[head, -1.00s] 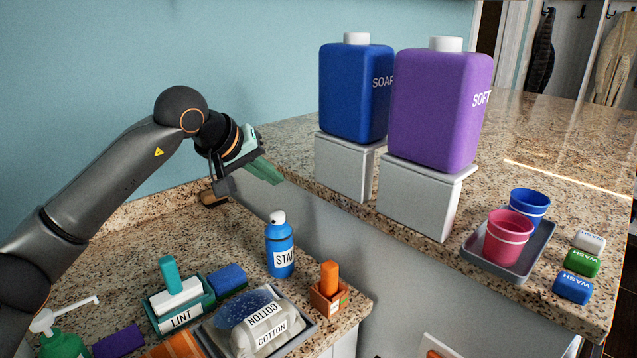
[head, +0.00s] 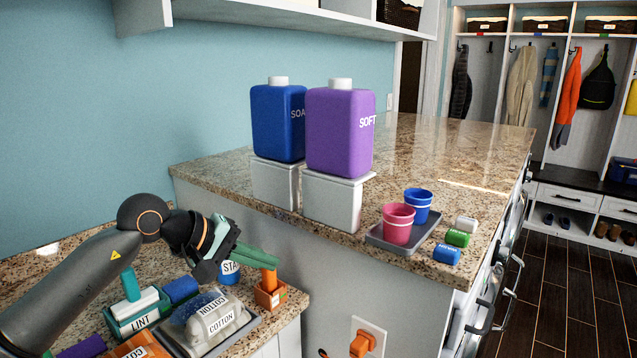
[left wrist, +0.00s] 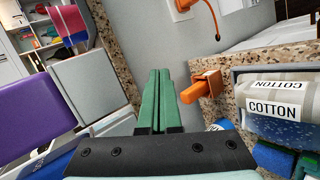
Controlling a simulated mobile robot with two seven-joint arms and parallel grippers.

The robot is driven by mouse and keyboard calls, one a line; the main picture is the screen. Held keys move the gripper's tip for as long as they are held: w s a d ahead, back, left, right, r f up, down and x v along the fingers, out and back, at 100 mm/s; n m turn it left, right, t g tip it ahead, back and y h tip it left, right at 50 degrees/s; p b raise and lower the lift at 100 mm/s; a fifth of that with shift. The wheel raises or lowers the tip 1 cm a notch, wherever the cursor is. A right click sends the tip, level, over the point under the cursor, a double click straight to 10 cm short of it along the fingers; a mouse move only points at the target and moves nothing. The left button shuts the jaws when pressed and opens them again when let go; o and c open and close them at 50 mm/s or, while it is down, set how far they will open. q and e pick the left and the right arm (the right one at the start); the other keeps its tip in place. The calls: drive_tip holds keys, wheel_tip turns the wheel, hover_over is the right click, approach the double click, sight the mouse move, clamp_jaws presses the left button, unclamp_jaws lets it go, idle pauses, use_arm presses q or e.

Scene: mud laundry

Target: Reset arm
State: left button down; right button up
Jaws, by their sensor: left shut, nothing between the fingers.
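My left gripper (head: 258,256) shows in the head view above the lower counter. Its green fingers are closed together and empty, and they also show in the left wrist view (left wrist: 158,100). In the head view the fingertips appear beside the top of an orange-handled brush in an orange holder (head: 270,294); in the wrist view this brush (left wrist: 205,86) is to the right of the fingers, apart from them. A blue bottle marked STA (head: 229,272) is partly hidden behind the gripper. My right gripper is not in view.
A blue SOAP jug (head: 277,125) and a purple SOFT jug (head: 338,135) stand on white stands on the raised counter. A tray (head: 375,237) holds pink and blue cups. A COTTON bag (head: 210,318) and LINT brush box (head: 135,315) crowd the lower counter.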

use_arm(q)
drive_tip(key=s+d+f+n+h+p, duration=0.25)
drive_tip(key=s+d+n+h, duration=0.65)
drive_tip(key=n, duration=0.5)
drive_tip(key=s+a+f+n+t+y+p, duration=0.1)
drive_tip(key=a+f+n+t+y, duration=0.5)
drive_tip(key=n, duration=1)
drive_tip(key=s+a+f+n+t+y, duration=0.1)
drive_tip(key=a+f+n+t+y, duration=0.4)
drive_tip(key=n, duration=1.1)
drive_tip(key=s+a+f+n+g+y, duration=0.2)
drive_tip(key=s+f+n+g, duration=0.2)
drive_tip(key=s+f+n, duration=0.5)
drive_tip(key=s+a+f+n+g+y+p, duration=0.1)
drive_tip(key=s+a+f+n+g+y, duration=0.1)
drive_tip(key=s+f+n, duration=0.7)
wheel_tip(320, 180, down, 5)
drive_tip(key=shift+s+a+g, duration=0.65)
drive_tip(key=shift+s+g, duration=0.05)
drive_tip(key=shift+g, duration=0.3)
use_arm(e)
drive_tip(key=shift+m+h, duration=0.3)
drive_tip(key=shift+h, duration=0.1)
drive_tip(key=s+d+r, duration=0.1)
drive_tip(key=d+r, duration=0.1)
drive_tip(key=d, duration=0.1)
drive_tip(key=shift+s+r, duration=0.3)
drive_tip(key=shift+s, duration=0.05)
